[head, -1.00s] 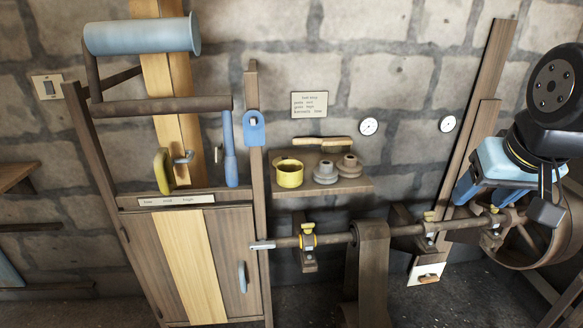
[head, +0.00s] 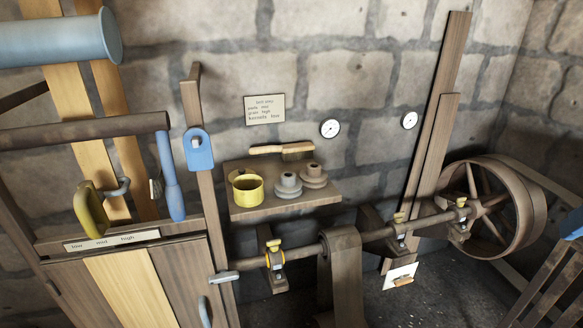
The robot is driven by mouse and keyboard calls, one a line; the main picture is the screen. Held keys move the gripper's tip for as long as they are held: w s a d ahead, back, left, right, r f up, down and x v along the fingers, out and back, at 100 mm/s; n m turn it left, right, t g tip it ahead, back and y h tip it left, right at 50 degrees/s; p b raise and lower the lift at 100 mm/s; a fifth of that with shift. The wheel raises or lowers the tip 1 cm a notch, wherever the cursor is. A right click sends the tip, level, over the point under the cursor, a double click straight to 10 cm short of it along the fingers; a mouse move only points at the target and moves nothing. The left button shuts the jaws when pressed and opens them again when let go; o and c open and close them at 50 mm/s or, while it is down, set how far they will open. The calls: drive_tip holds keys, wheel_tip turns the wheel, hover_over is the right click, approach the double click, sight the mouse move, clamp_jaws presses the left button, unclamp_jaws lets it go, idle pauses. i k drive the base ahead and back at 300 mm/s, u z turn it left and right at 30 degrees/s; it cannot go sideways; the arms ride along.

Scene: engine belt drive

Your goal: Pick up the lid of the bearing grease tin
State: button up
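A yellow tin (head: 249,192) stands upright on the small wooden wall shelf (head: 284,207), near the shelf's left end. A dark opening shows at its top. Another yellow rim (head: 237,174) shows just behind it; I cannot tell whether this is a separate lid or part of the tin. My gripper is not in view.
A wooden post (head: 205,160) with a blue fitting rises left of the shelf. A shaft (head: 371,235) runs below, to a large wheel (head: 531,207) at right.

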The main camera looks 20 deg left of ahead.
sight(242, 174)
drive_tip(key=u, duration=0.95)
drive_tip(key=i, duration=0.1)
drive_tip(key=z, duration=2.05)
drive_tip(key=k, duration=1.55)
drive_tip(key=u, duration=1.85)
drive_tip(key=i, duration=1.05)
